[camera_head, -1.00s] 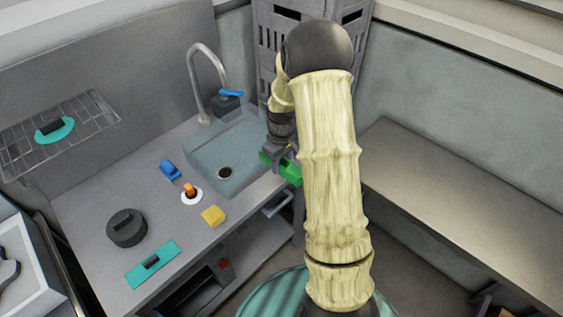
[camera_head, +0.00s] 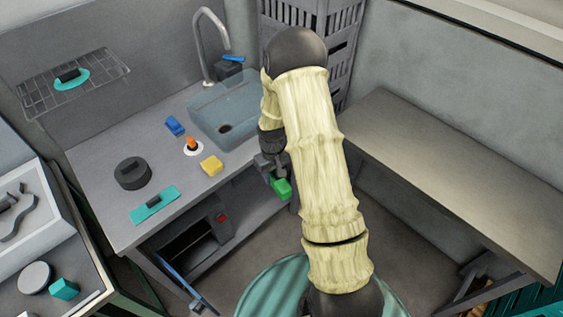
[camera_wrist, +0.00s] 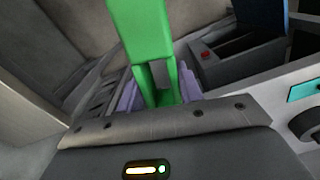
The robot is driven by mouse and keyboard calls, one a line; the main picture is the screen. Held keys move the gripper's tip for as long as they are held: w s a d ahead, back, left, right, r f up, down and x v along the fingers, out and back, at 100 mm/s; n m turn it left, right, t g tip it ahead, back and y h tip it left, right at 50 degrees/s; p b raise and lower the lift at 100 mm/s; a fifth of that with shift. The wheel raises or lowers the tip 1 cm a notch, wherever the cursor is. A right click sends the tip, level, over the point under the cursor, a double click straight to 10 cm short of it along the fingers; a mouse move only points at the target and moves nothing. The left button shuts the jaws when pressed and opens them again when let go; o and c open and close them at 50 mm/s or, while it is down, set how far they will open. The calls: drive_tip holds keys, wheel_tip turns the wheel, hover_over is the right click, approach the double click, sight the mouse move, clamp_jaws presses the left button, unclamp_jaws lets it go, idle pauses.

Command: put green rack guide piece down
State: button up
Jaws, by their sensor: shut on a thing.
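The green rack guide piece (camera_head: 281,188) is held by my gripper (camera_head: 268,168), to the right of the counter's front edge and clear of the surfaces around it. In the wrist view the green piece (camera_wrist: 143,45) stands out from between the two purple fingers of my gripper (camera_wrist: 160,92), which are shut on it. Its lower end sits between the fingers. My arm hides part of the area behind the gripper in the head view.
The counter (camera_head: 185,233) holds a blue piece (camera_head: 175,125), a yellow block (camera_head: 211,166), a dark round object (camera_head: 132,173), a teal plate (camera_head: 154,205) and a sink (camera_head: 222,115). A bare bench (camera_head: 450,185) stands right. A wire rack (camera_head: 40,95) is at left.

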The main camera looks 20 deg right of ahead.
drive_tip(key=s+a+f+m, duration=0.1)
drive_tip(key=s+a+f, duration=0.2)
drive_tip(key=f, duration=0.3)
drive_tip(key=shift+a+f+m+b, duration=0.3)
drive_tip(key=shift+a+m+b, duration=0.1)
drive_tip(key=shift+a, duration=0.2)
